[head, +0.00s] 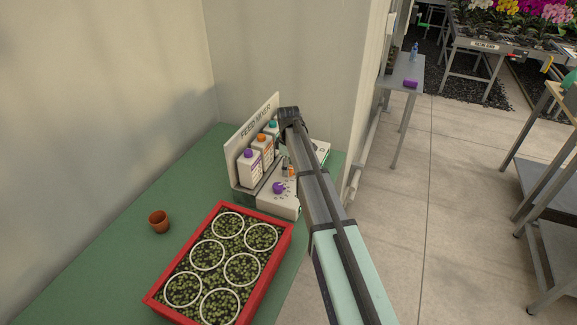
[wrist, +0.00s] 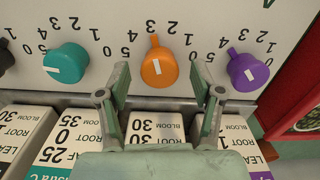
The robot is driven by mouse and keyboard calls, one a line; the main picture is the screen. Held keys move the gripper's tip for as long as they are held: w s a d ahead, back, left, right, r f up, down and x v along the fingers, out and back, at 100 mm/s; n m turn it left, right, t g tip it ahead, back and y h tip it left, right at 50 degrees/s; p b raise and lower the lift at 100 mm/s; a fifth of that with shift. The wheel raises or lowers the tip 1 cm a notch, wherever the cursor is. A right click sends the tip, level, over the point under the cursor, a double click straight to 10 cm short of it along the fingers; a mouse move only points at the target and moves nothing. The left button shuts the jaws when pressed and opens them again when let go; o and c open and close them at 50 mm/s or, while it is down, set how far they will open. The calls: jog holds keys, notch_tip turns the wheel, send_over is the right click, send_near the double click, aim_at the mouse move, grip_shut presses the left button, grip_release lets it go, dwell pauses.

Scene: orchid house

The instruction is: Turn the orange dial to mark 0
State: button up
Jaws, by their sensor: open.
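The orange dial (wrist: 158,70) sits on the white panel (wrist: 100,18) in the wrist view, with numbers 0 to 5 around it, upside down in this view. Its small nub points at about 3, and a white line crosses its face. My gripper (wrist: 160,82) is open, one finger on each side of the dial, with gaps to both sides. I cannot tell how deep the fingers reach past its face. In the head view my arm covers much of the feed mixer (head: 245,125), and only a bit of the orange dial (head: 291,172) shows.
A teal dial (wrist: 66,63) and a purple dial (wrist: 247,71) flank the orange one. Labelled bottles (wrist: 160,128) stand close under the fingers. A red tray (head: 285,245) of seedlings and a clay pot (head: 159,221) stand on the green bench (head: 110,265).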

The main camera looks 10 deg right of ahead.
jog(key=c, duration=1.1)
jog(key=shift+c, duration=0.2)
jog(key=shift+m, duration=0.3)
jog(key=m+b, duration=0.1)
jog(key=m, duration=0.2)
jog(key=m+b, duration=0.1)
jog(key=m, duration=0.4)
jog(key=shift+m, duration=0.4)
jog(key=m+b, duration=0.1)
jog(key=m, duration=0.8)
jog(key=shift+m, duration=0.3)
